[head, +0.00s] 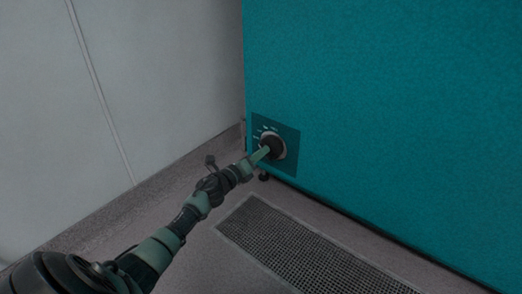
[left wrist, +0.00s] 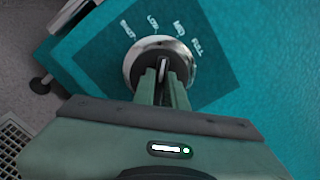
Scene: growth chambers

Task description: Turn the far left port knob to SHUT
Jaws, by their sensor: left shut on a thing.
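The port knob (head: 279,147) is a dark knob with a silver ring on a dark teal plate, low on the teal chamber's near left corner. My right gripper is not in view.
The teal chamber wall (head: 400,120) fills the right side. A pale wall (head: 90,110) stands at the left. A floor grate (head: 300,250) lies in front of the chamber, with bare grey floor around it. A small dark foot (head: 263,177) shows under the chamber.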

